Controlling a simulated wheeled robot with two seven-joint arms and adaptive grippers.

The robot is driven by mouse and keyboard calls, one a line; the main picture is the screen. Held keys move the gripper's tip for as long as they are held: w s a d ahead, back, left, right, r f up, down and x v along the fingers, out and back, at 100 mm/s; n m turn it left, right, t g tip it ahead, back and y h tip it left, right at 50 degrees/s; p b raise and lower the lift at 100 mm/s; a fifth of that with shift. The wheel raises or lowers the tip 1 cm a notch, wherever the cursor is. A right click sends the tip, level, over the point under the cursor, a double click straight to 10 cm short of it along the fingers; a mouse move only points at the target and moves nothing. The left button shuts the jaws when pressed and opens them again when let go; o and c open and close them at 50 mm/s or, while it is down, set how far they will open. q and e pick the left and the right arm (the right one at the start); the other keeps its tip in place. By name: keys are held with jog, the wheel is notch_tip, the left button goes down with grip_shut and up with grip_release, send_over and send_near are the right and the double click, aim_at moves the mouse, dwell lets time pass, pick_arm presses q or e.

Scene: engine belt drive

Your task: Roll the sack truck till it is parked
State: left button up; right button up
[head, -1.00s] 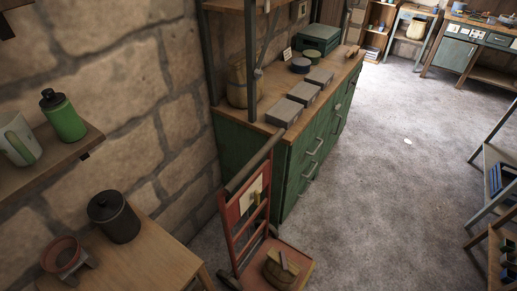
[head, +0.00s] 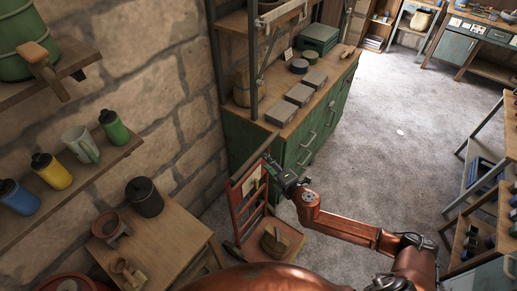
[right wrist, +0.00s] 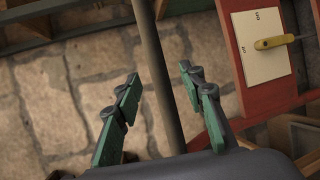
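The red sack truck (head: 237,213) stands upright on the floor beside the green cabinet, with its dark handle bar (head: 251,160) at the top. A brown load (head: 274,243) sits on its foot plate. My right gripper (head: 269,165) is at the handle bar. In the right wrist view my right gripper (right wrist: 159,76) is open, and the handle bar (right wrist: 151,45) runs between its two fingers with a gap on each side. How deep the bar sits between them I cannot tell. A pale card with a yellow-handled thing shows on the red frame there. My left gripper is not in view.
The green cabinet (head: 300,150) stands right behind the truck, with grey boxes on top. A wooden table (head: 170,235) with a dark jar is to its left, below a wall shelf with bottles. Shelving (head: 478,175) stands at the right. The grey floor (head: 385,140) between is open.

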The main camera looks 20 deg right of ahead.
aim_at(258, 154)
jog(key=shift+w+a+r, duration=0.25)
jog(key=x, duration=0.7)
jog(key=shift+f, duration=0.15)
jog(key=shift+c, duration=0.7)
grip_shut()
